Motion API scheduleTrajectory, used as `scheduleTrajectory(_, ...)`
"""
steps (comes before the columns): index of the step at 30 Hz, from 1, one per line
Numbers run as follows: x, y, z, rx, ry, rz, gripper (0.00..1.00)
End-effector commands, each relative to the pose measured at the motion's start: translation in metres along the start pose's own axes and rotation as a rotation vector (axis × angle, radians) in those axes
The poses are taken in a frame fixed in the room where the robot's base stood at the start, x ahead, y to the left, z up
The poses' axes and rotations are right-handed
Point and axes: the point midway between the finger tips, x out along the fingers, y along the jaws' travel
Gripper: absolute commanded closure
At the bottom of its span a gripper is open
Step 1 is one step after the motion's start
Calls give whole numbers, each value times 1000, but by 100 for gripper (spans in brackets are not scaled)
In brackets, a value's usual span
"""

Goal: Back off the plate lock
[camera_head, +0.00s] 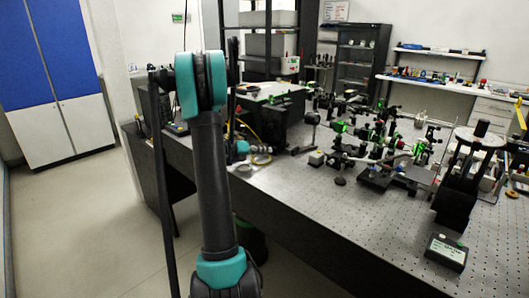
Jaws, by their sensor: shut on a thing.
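My arm rises through the left middle of the head view and bends at a teal joint at the top. A small teal part, which looks like my wrist, shows just right of the arm, low by the bench's left end. I cannot pick out the plate lock with certainty. A dark instrument (275,122) with a pale flat top (270,91) stands at the bench's back left, behind the arm and partly covered by it.
The perforated optical bench (345,220) has clear room at its front. Several optical mounts crowd its middle. A tall dark stand (457,200) and a small labelled box (446,252) are at the right. A yellow cable (262,155) lies near the wrist. Open floor (85,220) is at left.

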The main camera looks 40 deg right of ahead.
Motion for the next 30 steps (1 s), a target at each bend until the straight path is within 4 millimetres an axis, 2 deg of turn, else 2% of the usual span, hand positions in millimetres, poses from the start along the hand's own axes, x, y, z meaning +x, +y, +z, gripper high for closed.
scheduleTrajectory(12, 0, 0, 0, -6, -1, -2, 100)
scheduleTrajectory(13, 0, 0, 0, -6, -1, -2, 83)
scheduleTrajectory(17, 0, 0, 0, -5, -1, -1, 67)
scheduleTrajectory(30, 0, -1, 0, 50, 1, 21, 66)
